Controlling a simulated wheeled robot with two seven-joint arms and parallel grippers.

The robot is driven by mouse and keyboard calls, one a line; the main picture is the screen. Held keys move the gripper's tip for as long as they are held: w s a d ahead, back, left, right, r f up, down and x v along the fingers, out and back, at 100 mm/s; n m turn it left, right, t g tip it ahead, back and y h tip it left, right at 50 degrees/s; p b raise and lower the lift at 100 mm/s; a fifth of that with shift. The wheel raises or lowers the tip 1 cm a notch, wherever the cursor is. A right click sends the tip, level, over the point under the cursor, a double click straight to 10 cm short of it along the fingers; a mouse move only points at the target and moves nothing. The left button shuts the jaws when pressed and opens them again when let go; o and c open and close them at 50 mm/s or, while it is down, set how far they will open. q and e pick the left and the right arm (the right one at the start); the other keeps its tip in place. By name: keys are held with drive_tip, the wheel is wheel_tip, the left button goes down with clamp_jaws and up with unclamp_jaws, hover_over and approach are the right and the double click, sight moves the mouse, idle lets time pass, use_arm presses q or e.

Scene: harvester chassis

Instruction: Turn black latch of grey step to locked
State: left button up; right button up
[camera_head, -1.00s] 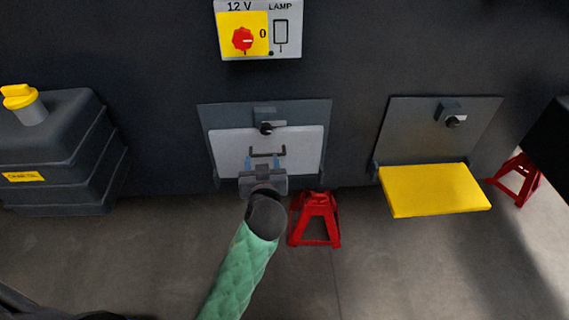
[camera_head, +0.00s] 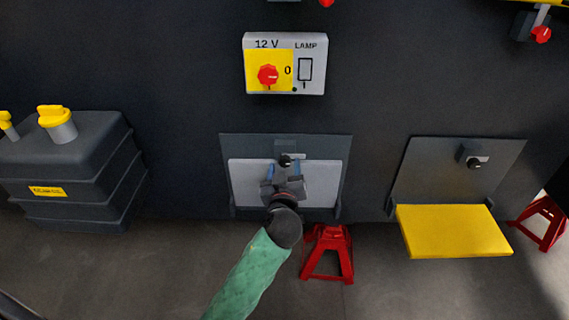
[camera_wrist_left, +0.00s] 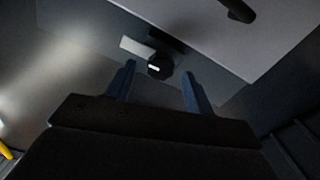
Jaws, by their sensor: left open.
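The grey step (camera_head: 320,186) is folded up flat against its dark panel on the wall. Its black latch (camera_head: 286,161) is a small round knob at the step's top edge. In the left wrist view the black latch (camera_wrist_left: 160,66) shows a short white mark. My left gripper (camera_head: 285,170) is open and empty, just below the latch in the head view. In the left wrist view my left gripper (camera_wrist_left: 158,70) has one finger on each side of the latch in the picture; contact cannot be told. The step's handle is hidden behind the gripper in the head view. My right gripper is out of view.
A yellow step (camera_head: 454,231) is folded down at the right, with its own black knob (camera_head: 474,162). Red stands (camera_head: 328,254) are on the floor. A switch box (camera_head: 285,64) is above. A dark tank (camera_head: 75,170) is at the left.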

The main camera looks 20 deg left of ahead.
use_arm(q)
drive_tip(key=shift+x, duration=0.95)
drive_tip(key=c, duration=1)
drive_tip(key=shift+o, duration=0.2)
